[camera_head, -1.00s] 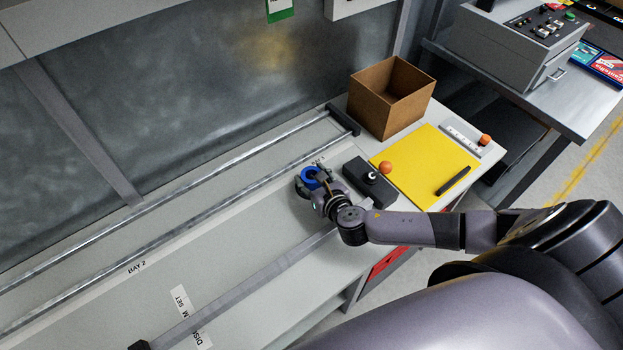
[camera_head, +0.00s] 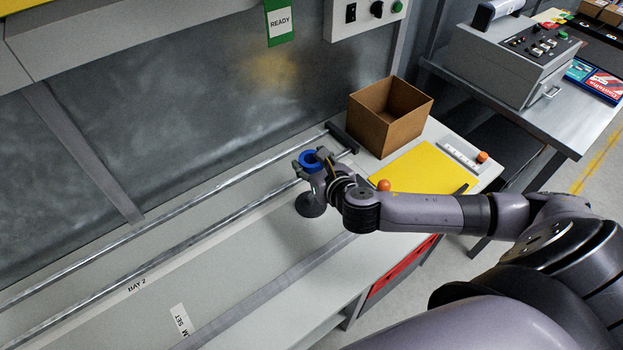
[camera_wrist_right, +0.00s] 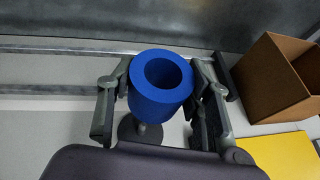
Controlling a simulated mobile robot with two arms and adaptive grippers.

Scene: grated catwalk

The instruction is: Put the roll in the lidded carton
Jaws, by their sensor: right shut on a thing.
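The blue roll (camera_head: 309,159), a short hollow cylinder, is in my right gripper (camera_head: 317,163) above the workbench. In the right wrist view the roll (camera_wrist_right: 160,98) stands roughly upright between the two fingers, its round hole facing up. The fingers are shut on its sides. The brown carton (camera_head: 393,122) stands open-topped at the back of the bench, right of the roll and apart from it. It also shows at the right of the wrist view (camera_wrist_right: 262,88). No lid can be made out. My left gripper is not in view.
A dark round base (camera_head: 309,206) stands on the bench below the gripper. Metal rails (camera_head: 215,160) run along the bench at left. A yellow mat (camera_head: 412,167) lies before the carton, with an orange ball (camera_head: 383,185) near its edge. A grey control box (camera_head: 520,65) is farther right.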

